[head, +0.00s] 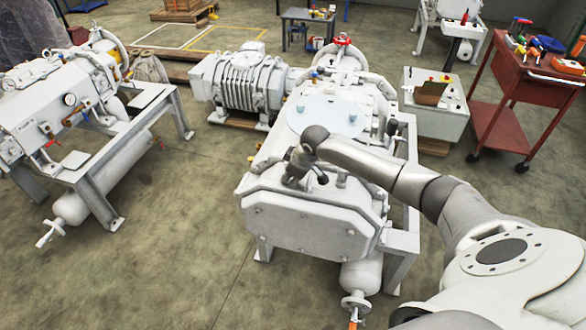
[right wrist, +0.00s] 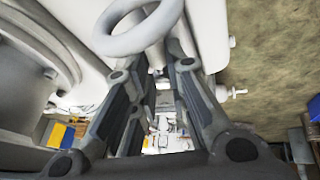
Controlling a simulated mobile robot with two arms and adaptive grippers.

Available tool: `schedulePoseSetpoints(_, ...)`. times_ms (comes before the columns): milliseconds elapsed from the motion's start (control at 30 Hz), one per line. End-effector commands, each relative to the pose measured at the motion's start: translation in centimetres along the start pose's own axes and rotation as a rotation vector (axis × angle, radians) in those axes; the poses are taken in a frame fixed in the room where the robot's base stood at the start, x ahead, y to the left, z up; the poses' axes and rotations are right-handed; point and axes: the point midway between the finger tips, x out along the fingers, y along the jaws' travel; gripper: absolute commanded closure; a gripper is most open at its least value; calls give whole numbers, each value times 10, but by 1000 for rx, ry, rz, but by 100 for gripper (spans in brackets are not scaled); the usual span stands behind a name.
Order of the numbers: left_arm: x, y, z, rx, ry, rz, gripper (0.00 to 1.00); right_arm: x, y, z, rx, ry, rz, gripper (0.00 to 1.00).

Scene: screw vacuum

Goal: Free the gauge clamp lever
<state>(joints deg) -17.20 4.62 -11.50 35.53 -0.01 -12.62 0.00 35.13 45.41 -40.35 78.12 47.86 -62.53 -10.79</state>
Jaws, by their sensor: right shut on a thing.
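My right gripper (head: 293,174) reaches down to the top of the white vacuum machine (head: 305,228), near its front edge. In the right wrist view its two dark fingers (right wrist: 157,68) close in beside a pale ring-shaped part (right wrist: 140,30). The gripper is shut on a small part that seems to be the gauge clamp lever; the fingers and wrist mostly hide it. I cannot clearly make out the lever's position. A dark knob-like piece (head: 322,178) shows just right of the gripper. My left gripper is not in view.
A second white machine (head: 80,115) on a frame stands left, with floor between. A pale control box (head: 436,100) and red tool cart (head: 520,95) stand right. Round lid bolts lie close to the gripper.

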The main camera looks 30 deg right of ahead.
Motion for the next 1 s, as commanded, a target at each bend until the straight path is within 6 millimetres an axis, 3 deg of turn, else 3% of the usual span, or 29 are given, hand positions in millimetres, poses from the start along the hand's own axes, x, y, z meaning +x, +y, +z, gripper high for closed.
schedulePoseSetpoints(33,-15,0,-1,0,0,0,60,-6,-2,-3,37,-9,12,100)
schedulePoseSetpoints(100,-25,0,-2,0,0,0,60,-7,-4,-4,96,-22,36,100)
schedulePoseSetpoints(400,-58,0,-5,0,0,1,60,-5,-11,-7,356,-77,143,100)
schedulePoseSetpoints(700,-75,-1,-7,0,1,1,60,-2,-17,-12,616,-133,250,100)
schedulePoseSetpoints(1000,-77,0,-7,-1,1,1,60,3,-22,-18,871,-187,356,100)
